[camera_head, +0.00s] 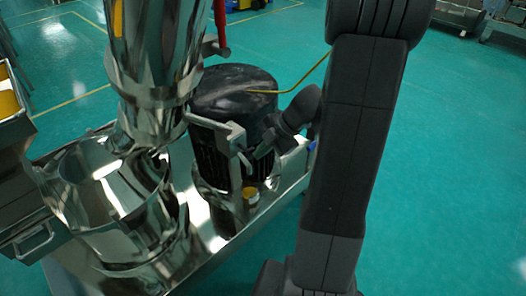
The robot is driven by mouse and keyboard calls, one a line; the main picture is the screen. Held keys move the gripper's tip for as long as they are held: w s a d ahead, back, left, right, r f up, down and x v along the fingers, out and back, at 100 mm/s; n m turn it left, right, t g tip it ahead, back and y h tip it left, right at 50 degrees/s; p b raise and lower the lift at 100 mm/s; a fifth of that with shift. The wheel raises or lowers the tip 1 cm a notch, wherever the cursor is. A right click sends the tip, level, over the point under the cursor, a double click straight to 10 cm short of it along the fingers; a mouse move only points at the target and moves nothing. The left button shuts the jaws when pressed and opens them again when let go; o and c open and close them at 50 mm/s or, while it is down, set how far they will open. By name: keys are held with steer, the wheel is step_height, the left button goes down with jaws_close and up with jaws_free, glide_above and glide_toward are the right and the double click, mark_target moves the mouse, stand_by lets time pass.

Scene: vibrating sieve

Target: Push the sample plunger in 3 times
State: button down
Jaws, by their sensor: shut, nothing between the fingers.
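My gripper (262,151) is right of the steel column, in front of the dark motor. Its fingers look small and dark, and they are shut with nothing visible between them. Just left of the fingertips is a metal bracket-like piece (216,125) that sticks out from the side of the polished steel column (155,60). It may belong to the sample plunger, but I cannot pick out the plunger clearly. I cannot tell whether the fingertips touch this piece. My forearm hides the area to the right.
A black ribbed motor (236,92) stands behind the gripper on a steel base (285,183). A red handle (221,22) is on the column's upper right. A yellow-topped part (250,194) sits below. A steel bin (28,229) is at left. Green floor (455,150) is open at right.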

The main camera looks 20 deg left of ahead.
mark_target(246, 150)
steer(key=shift+w+a+r+p, duration=0.15)
steer(key=shift+a+p, duration=0.25)
steer(key=shift+p, duration=0.15)
steer(key=shift+w+a+r+p, duration=0.1)
steer(key=shift+w+a+p, duration=0.05)
steer(key=shift+a+p, duration=0.3)
steer(key=shift+w+a+f+p, duration=0.15)
steer(key=shift+w+a+p, duration=0.05)
steer(key=shift+a+p, duration=0.25)
